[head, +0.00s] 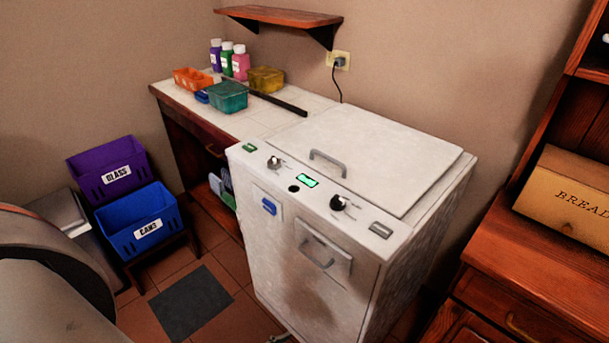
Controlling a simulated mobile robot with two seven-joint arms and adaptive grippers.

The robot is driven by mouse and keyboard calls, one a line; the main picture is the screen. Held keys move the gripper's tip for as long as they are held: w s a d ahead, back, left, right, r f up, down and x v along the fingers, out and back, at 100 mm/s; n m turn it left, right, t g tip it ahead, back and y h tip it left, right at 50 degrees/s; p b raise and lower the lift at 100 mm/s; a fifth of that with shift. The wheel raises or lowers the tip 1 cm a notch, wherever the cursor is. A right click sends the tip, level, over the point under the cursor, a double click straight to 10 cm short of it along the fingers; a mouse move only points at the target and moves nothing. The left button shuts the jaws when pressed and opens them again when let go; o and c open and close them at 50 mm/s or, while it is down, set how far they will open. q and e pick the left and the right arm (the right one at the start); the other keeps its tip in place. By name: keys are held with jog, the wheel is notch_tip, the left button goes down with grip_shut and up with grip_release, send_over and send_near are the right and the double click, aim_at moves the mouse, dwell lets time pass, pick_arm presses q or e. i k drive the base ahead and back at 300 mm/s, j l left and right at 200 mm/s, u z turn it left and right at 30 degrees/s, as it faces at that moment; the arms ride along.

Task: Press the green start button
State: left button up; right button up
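A white top-lid machine (290,250) stands in the middle with a sloped control strip along its front top edge. A small dark green rectangular button (249,147) sits at the strip's left end. A brighter lit green panel (307,181), seemingly a display, is near the strip's middle. A silver knob (273,162), a small black round part (294,189) and a black knob (338,203) are also on it. A grey rectangular button (381,230) is at the right end. The lid (370,150) is shut. Neither of my grippers is in view.
A tiled counter (262,118) behind holds bottles, baskets and a teal box (228,96). Purple (88,167) and blue (128,238) bins stand at left. A wooden cabinet with a bread box (560,190) is at right. Floor before the machine has a dark mat (190,303).

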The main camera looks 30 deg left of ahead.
aim_at(250, 147)
jog(key=u, duration=1.25)
